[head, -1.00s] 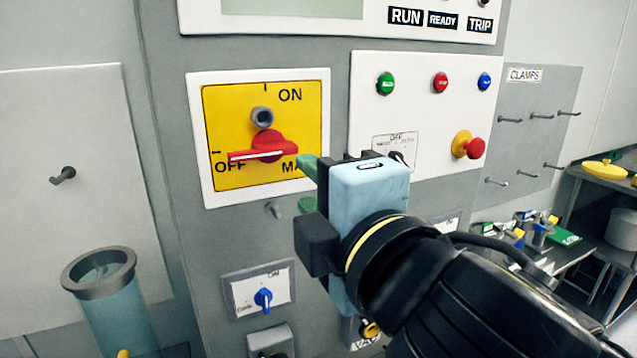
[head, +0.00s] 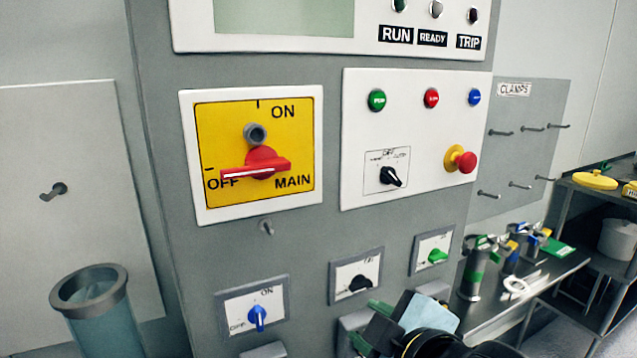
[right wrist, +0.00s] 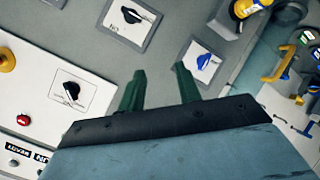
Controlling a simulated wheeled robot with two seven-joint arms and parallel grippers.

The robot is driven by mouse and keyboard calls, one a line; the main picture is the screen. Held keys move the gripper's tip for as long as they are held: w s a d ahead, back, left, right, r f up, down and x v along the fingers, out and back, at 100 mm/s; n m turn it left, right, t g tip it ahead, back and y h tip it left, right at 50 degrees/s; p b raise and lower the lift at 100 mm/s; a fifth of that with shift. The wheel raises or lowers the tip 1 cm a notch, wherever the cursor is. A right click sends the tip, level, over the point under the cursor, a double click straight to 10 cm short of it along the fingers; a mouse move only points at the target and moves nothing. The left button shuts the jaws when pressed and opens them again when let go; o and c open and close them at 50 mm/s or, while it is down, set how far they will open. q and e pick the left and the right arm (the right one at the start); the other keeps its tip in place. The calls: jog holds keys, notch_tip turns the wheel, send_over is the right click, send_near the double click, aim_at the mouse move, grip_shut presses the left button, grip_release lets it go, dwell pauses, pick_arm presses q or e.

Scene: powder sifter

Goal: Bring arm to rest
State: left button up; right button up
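My right gripper (head: 368,326) is low at the bottom of the head view, in front of the lower part of the grey control cabinet (head: 185,240). Its two green fingers stand apart with nothing between them, as the right wrist view (right wrist: 160,86) also shows. It appears clear of the switches. The red main switch handle (head: 262,165) lies level on its yellow plate, its white-marked end by OFF. My left gripper is not in view.
Small switches with blue (head: 258,318), black (head: 360,284) and green (head: 437,257) knobs sit near the gripper. A red emergency button (head: 465,162) juts out above. A metal table (head: 540,285) with clamps is at right, a clear cylinder (head: 100,325) at lower left.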

jog(key=s+d+f+m+g+h, duration=0.1)
jog(key=s+d+f+m+g, duration=0.2)
jog(key=f, duration=0.5)
jog(key=s+d+f+m+g+h, duration=0.1)
jog(key=s+d+f+m, duration=0.3)
jog(key=f, duration=0.4)
jog(key=s+d+f+m+g+h, duration=0.2)
jog(key=s+d+f+m+g, duration=0.25)
jog(key=s+d+f, duration=0.55)
jog(key=s+a+f+g+b, duration=0.2)
jog(key=f+b, duration=0.7)
jog(key=f, duration=2.5)
jog(key=s+d+f+b, duration=0.1)
jog(key=s+f+b, duration=0.3)
jog(key=s+f, duration=0.5)
jog(key=s+d+f+b, duration=0.2)
jog(key=s+f+b, duration=0.3)
jog(key=s+f, duration=0.4)
notch_tip(320, 180, down, 6)
jog(key=shift+f+n, duration=0.15)
jog(key=shift+n, duration=0.3)
